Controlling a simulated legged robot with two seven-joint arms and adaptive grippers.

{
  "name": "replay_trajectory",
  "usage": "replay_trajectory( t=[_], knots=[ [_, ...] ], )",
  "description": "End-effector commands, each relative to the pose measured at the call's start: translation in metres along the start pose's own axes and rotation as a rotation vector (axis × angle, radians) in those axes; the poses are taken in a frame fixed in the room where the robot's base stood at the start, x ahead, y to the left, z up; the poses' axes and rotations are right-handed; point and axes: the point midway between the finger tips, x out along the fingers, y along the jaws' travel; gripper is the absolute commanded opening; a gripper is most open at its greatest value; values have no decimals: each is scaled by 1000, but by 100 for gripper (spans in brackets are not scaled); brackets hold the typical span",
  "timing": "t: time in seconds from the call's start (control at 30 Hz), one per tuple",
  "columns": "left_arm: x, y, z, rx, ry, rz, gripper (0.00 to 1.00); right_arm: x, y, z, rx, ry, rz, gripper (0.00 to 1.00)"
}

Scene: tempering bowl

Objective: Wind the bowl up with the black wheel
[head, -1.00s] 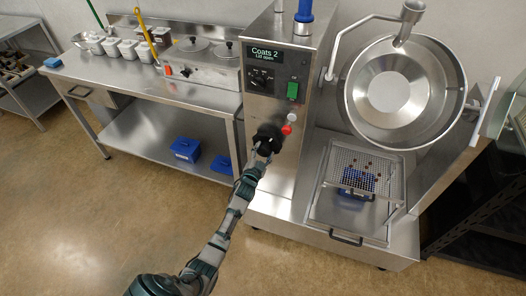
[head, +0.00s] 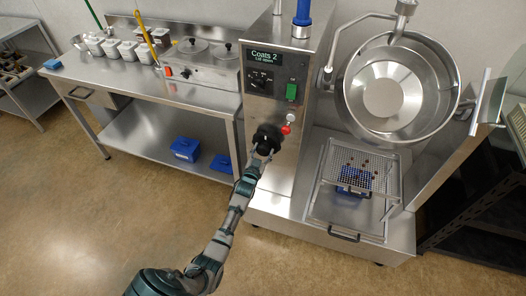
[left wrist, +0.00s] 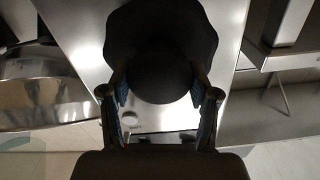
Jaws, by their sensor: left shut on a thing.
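The black wheel (head: 266,136) is on the front of the steel machine column, below the control panel. My left gripper (head: 262,153) is shut on the wheel. In the left wrist view the two fingers of my left gripper (left wrist: 160,88) sit on either side of the round black hub of the wheel (left wrist: 160,35). The steel bowl (head: 400,92) is at the right of the column, its open mouth tilted toward the camera. The display reads "Coats 2" with "Lid open" below it. My right gripper is not in view.
A perforated tray (head: 362,172) with small brown pieces lies below the bowl. A green switch (head: 291,92) and a red knob (head: 286,130) are near the wheel. A steel table (head: 150,85) with several containers stands left. The floor in front is clear.

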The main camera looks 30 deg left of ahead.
Motion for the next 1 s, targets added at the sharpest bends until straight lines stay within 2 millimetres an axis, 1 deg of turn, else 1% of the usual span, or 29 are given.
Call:
replay_trajectory(
  t=[0.03,0.27,0.3,0.37,0.67,0.77,0.87,1.0],
  knots=[
    [-3,3,11,-7,-22,4,26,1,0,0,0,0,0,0],
    [-3,3,11,-7,-22,5,26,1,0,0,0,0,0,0],
    [-3,3,11,-7,-22,5,71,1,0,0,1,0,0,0],
    [-3,3,10,-6,-20,4,86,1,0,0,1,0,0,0],
    [-2,1,4,-3,-8,2,86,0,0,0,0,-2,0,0],
    [-6,1,4,-2,-8,2,86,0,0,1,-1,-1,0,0],
    [-20,1,5,-2,-8,2,86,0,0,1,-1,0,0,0],
    [-50,1,6,-3,-10,2,86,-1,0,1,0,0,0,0]
  ],
)
